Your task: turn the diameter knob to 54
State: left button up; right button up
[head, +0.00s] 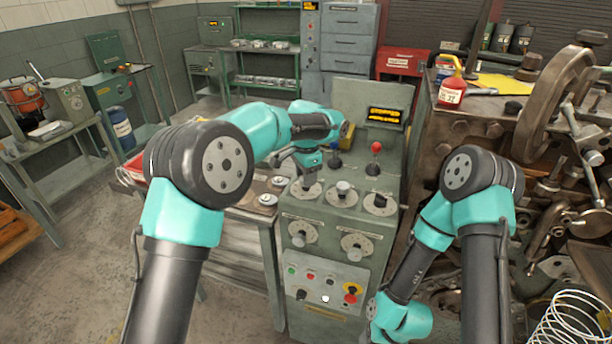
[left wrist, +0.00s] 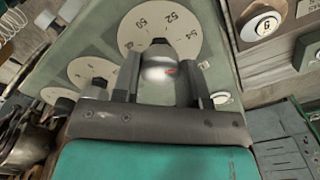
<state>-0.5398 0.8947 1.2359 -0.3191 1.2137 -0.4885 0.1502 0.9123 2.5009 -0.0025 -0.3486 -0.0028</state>
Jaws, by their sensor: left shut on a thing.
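The control panel (head: 335,205) of the spring coiler stands in the middle of the head view, with several dials. My left gripper (head: 307,172) is over the dial at the panel's upper left. In the left wrist view the gripper (left wrist: 163,68) is shut on a grey knob (left wrist: 158,72), one finger on each side. The knob sits on a pale round dial plate (left wrist: 187,45) with 50, 52 and 54 readable.
Two more knobs (head: 343,188) and (head: 380,201) sit in the same row, with two dials (head: 303,234) below. A red-topped lever (head: 375,158) stands behind them. Buttons (head: 325,298) are on the front. A wire coil (head: 575,325) is at lower right.

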pick_arm(q)
jog(key=o, duration=0.9)
jog(key=shift+r, duration=0.1)
notch_tip(320, 180, up, 17)
jog(key=shift+r, duration=0.15)
dwell(0.5)
